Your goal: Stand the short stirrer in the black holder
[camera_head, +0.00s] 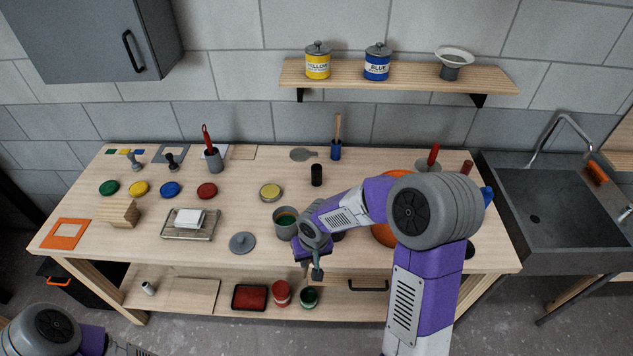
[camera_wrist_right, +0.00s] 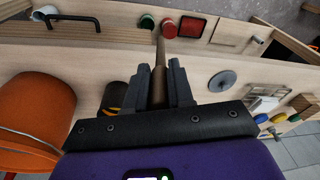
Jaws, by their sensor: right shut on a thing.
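My right gripper (camera_head: 317,268) is over the front edge of the bench, in front of the grey pot. In the right wrist view the right gripper (camera_wrist_right: 160,80) is shut on a brown, stick-like stirrer (camera_wrist_right: 159,70). The stirrer points away from the palm between both fingers; its lower part is hidden by the gripper. In the head view it is too small to make out clearly. The black holder (camera_head: 316,175) is a small upright cylinder at the middle of the bench, apart from the gripper and farther back. Only part of my left arm shows at bottom left; its gripper is out of view.
A grey pot (camera_head: 286,231) with teal paint stands beside my right forearm. A grey lid (camera_head: 242,243) lies near the front edge.

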